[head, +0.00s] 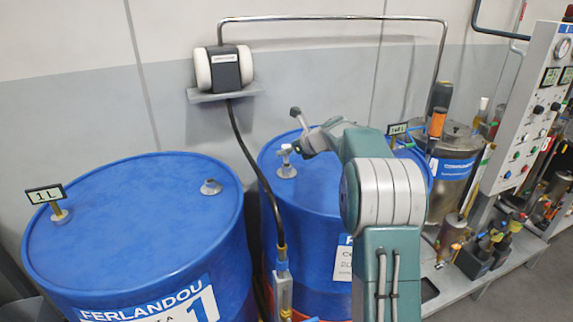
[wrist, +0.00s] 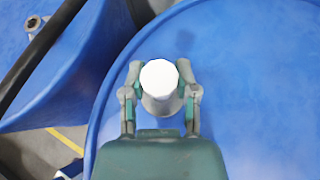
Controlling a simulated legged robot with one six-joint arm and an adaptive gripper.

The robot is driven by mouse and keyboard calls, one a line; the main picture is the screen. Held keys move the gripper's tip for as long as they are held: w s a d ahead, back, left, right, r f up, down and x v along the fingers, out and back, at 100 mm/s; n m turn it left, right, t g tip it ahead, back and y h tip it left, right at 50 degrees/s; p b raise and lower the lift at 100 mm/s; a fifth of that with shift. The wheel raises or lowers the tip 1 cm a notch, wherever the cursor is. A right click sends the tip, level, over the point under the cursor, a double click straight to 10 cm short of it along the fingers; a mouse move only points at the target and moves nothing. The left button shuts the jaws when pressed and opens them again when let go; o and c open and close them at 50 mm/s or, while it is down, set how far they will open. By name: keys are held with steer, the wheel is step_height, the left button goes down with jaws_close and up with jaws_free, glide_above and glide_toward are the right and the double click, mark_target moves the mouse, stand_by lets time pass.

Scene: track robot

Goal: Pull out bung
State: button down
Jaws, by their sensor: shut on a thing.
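The bung has a round white top (wrist: 159,75) and sits between my two fingers in the wrist view. My gripper (wrist: 160,84) is shut on it from both sides. A grey collar (wrist: 161,108) shows just below the white top. In the head view the bung (head: 286,158) is a small pale knob above its collar on the lid of the right blue drum (head: 318,190). My gripper (head: 292,147) reaches it from the right. I cannot tell how deep the bung sits in the collar.
The left blue drum (head: 125,215) carries a 1L gauge (head: 45,195) and a grey bung collar (head: 211,187). A black hose (head: 243,150) runs down between the drums from a wall unit (head: 224,70). A control panel (head: 530,100) and steel vessel (head: 450,180) stand right.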

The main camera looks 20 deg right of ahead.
steer(key=shift+r, duration=0.95)
